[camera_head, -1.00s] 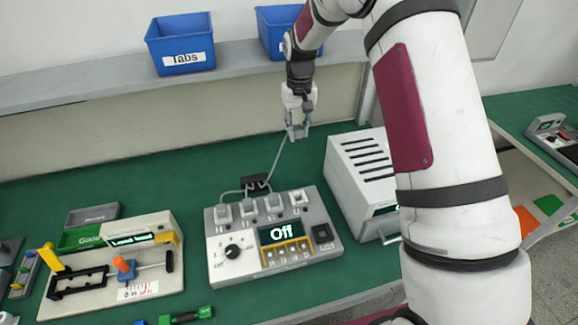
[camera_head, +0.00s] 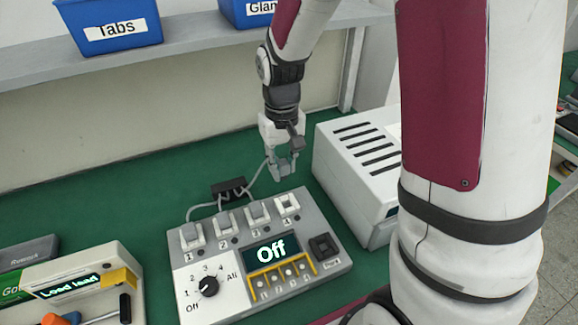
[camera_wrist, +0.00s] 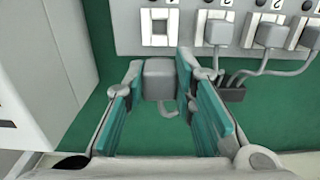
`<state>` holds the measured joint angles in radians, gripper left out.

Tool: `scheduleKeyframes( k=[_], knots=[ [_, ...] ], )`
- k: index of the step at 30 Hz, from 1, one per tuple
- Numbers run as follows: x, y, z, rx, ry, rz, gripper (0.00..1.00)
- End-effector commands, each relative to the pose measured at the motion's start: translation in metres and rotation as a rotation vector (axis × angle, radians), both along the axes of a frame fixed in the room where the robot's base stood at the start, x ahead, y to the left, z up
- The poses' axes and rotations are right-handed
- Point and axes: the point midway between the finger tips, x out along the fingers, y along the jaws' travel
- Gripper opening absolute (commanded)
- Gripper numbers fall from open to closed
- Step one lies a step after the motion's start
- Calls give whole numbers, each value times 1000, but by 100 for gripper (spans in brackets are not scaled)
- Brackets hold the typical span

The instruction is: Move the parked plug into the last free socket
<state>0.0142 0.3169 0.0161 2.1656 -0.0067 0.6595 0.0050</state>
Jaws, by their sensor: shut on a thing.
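My gripper (camera_head: 281,172) is shut on a grey plug (camera_wrist: 160,78), which sits between its teal finger pads in the wrist view. A grey cable runs from the plug to a dark cable block (camera_head: 228,187) behind the test unit. The gripper is just behind the unit (camera_head: 335,262), near its socket 4. That socket (camera_head: 288,204) shows a white face with no plug; it also shows in the wrist view (camera_wrist: 158,27), a small gap beyond the plug. Sockets 1, 2 and 3 hold grey plugs (camera_head: 192,237), (camera_head: 226,222), (camera_head: 258,212).
A white vented box (camera_head: 350,170) stands close to the right of the gripper. The unit's display reads "Off". A "Load lead" fixture (camera_head: 60,275) is at the left. A shelf (camera_head: 200,55) with blue bins (camera_head: 110,25) runs behind. Green bench is clear left of the cable block.

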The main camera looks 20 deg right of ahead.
Motion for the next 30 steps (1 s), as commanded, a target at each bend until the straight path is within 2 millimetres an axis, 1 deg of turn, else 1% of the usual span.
scheduleKeyframes(
  k=[1,2,4,6,11,21,24,30],
  knots=[
    [-12,0,2,0,1,0,0],
    [-16,0,2,0,1,0,0],
    [-23,0,1,0,-1,0,0],
    [-25,0,-1,0,-1,0,0],
    [-24,0,-11,0,0,0,0],
    [-23,0,-47,0,0,0,0],
    [-24,0,-55,0,1,0,0],
    [-25,0,-58,0,-1,0,0]
  ],
)
